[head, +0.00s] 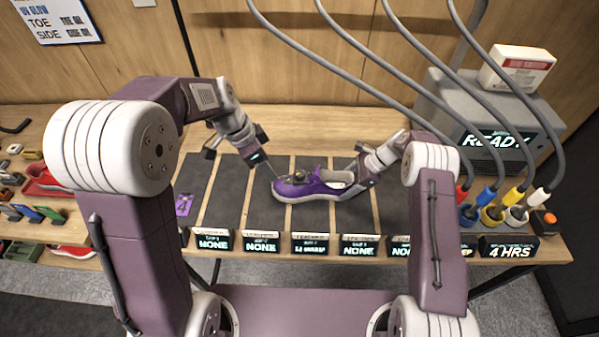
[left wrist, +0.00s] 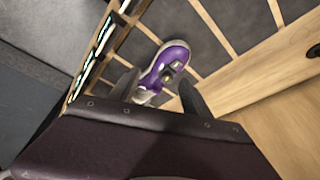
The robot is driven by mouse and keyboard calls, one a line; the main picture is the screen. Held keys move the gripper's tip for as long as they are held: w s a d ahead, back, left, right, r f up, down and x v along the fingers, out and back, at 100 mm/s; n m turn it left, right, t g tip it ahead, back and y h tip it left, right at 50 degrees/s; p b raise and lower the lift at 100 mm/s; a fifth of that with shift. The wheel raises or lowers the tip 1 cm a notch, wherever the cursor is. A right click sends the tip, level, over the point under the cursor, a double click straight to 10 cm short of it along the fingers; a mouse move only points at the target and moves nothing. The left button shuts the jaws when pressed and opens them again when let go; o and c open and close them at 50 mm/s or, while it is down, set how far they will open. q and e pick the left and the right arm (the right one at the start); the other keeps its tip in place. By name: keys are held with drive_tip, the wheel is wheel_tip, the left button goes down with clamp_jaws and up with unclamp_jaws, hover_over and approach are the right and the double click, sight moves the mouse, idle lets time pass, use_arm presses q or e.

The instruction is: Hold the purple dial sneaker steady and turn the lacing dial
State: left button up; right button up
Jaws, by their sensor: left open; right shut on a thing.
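The purple dial sneaker (head: 318,190) with a white sole lies upright on the dark mat, toe to the left. Its small dark lacing dial (head: 299,175) sits on top toward the toe; it also shows in the left wrist view (left wrist: 173,67). My right gripper (head: 358,180) is shut on the heel end of the sneaker. My left gripper (head: 276,171) is open above and left of the dial, near the toe. In the left wrist view its two fingers (left wrist: 158,88) are spread, with the sneaker beyond them; I cannot tell whether they touch it.
Wooden strips divide the mat (head: 225,190) into lanes, with small labelled displays (head: 261,242) along the front edge. A grey machine (head: 485,125) with hanging cables stands at the right. A red tray (head: 45,182) and small items lie at the left. Mat lanes beside the sneaker are clear.

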use_arm(q)
drive_tip(key=w+d+m+h, duration=0.1)
drive_tip(key=w+d+m, duration=0.15)
drive_tip(key=w, duration=0.45)
drive_tip(key=n, duration=0.1)
approach(299, 173)
drive_tip(key=x, duration=0.9)
clamp_jaws()
